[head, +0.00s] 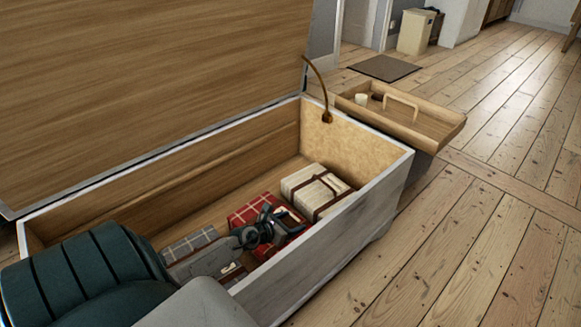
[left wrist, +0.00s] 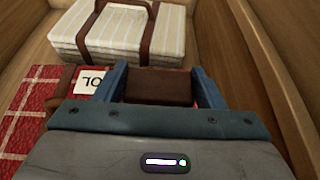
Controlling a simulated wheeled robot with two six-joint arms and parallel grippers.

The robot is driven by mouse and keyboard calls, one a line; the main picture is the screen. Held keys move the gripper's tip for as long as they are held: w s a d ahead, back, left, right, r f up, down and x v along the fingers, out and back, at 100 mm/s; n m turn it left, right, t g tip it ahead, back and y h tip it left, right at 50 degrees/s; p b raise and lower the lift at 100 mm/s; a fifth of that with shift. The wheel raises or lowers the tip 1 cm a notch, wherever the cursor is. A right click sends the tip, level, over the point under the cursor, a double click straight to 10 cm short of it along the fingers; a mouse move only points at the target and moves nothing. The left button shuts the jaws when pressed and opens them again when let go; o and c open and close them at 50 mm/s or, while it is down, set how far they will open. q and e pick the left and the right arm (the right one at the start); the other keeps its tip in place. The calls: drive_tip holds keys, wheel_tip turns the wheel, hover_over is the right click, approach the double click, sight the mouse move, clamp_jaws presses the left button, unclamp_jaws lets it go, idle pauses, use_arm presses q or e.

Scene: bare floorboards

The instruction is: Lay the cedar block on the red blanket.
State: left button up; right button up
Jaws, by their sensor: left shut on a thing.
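The red plaid blanket (head: 243,214) lies in the open chest between a cream blanket and a grey one. It also shows in the left wrist view (left wrist: 30,122), with a white lettered label. My left gripper (head: 264,226) reaches into the chest over the red blanket. In the left wrist view its two blue fingers (left wrist: 161,87) are shut on a reddish-brown block, the cedar block (left wrist: 160,84). The block is over the red blanket; I cannot tell whether it touches it. In the head view the gripper mostly hides the block. My right gripper is not in view.
The cream striped blanket (head: 308,187) with brown straps lies just beyond. The grey plaid blanket (head: 190,243) lies nearer. The chest's front wall (head: 345,225) and raised lid (head: 150,80) bound the space. A wooden tray (head: 445,128) stands beyond the chest's far end.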

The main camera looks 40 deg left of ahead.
use_arm(q)
wheel_tip(320, 180, down, 2)
drive_tip(key=shift+f+b, duration=0.25)
drive_tip(key=shift+b, duration=0.4)
drive_tip(key=shift+r, duration=0.15)
drive_tip(key=shift+f+b, duration=0.35)
drive_tip(key=shift+f, duration=0.2)
drive_tip(key=o, duration=1)
drive_tip(key=shift+r, duration=0.1)
